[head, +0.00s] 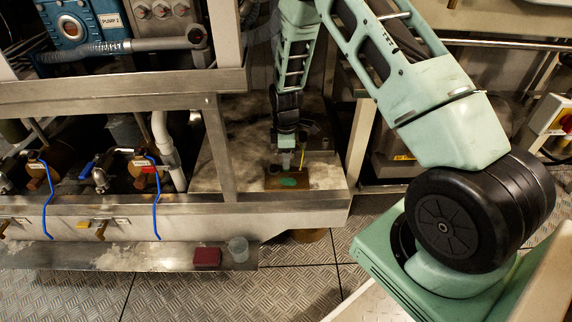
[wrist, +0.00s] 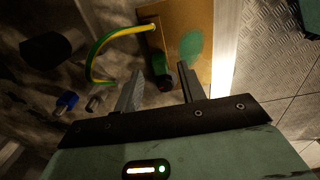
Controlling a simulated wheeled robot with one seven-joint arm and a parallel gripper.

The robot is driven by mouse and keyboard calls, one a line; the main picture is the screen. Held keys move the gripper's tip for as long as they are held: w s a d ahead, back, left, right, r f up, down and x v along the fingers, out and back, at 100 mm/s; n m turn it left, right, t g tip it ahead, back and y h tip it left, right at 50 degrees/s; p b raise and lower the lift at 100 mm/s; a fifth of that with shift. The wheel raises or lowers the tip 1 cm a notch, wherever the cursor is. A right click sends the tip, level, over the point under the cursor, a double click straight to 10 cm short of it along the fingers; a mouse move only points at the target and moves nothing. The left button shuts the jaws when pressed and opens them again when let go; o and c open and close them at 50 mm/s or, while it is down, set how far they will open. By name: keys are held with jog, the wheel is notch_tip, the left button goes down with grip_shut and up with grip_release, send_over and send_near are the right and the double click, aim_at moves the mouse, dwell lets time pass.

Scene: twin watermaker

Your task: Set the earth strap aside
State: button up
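The earth strap (wrist: 97,52) is a green-and-yellow striped cable in the wrist view. It arches from a brown plate (wrist: 203,22) with a green patch down towards a small grey cylindrical piece (wrist: 97,101); how that end is attached is unclear. My gripper (wrist: 158,84) is open, its two fingers apart, to the right of the strap's lower end.
A blue-ended piece (wrist: 67,100) and a dark round object (wrist: 44,48) lie left of the strap. A steel post (head: 219,150) stands left of my arm. A dark red block (head: 207,257) and a clear cup (head: 238,248) sit on the lower ledge.

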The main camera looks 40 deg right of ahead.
jog(key=shift+f, duration=1)
grip_shut()
